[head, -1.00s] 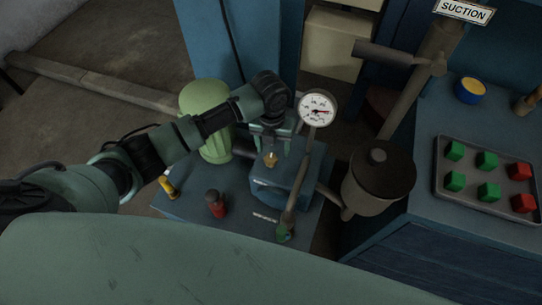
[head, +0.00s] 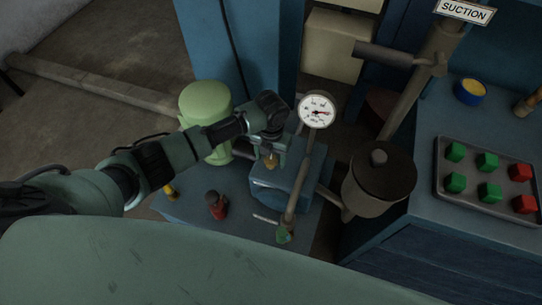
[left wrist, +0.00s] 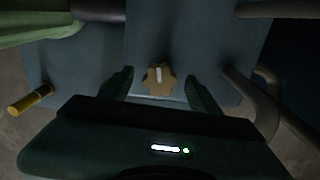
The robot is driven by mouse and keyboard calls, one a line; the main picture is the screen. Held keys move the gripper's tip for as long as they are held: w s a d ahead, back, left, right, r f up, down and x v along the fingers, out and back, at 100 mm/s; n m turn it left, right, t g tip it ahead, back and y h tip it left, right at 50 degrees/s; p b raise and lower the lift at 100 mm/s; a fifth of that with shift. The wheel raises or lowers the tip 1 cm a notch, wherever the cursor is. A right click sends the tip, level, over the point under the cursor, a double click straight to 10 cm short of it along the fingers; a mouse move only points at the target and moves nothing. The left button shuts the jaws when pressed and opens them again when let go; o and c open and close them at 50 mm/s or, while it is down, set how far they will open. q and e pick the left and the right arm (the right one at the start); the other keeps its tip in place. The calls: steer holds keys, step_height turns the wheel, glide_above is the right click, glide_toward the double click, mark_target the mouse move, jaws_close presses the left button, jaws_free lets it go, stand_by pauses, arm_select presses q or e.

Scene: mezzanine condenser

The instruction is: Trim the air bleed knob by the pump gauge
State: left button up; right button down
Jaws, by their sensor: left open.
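The air bleed knob (left wrist: 159,78) is a small brass, lobed knob with a pale line on its top. It stands on the blue pump block (head: 285,190) and shows in the head view (head: 271,162) below my left gripper (head: 269,158). In the left wrist view my left gripper (left wrist: 160,88) is open, one finger on each side of the knob, with a gap on both sides. My right gripper is not in view.
A pale green motor (head: 207,110) stands close behind my left arm. A red-and-black knob (head: 215,204), a yellow-handled part (left wrist: 30,100) and a green-ended part (head: 283,236) are nearby. A dark strainer pot (head: 379,182) and a tray (head: 487,203) of red and green cubes lie right.

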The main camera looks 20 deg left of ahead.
arm_select(q)
steer(key=shift+c, duration=0.3)
jaws_close()
steer(key=n+p, duration=0.2)
steer(key=n, duration=0.1)
steer(key=shift+r+n+p, duration=0.2)
steer(key=shift+n+p, duration=0.1)
steer(key=shift+p, duration=0.05)
steer(key=n+p, duration=0.3)
steer(key=n, duration=0.3)
steer(key=n+p, duration=0.3)
steer(key=n, duration=0.3)
steer(key=shift+n, duration=0.3)
steer(key=shift+f+n+p, duration=0.1)
steer(key=shift+n+p, duration=0.75)
steer(key=shift+n, duration=1.75)
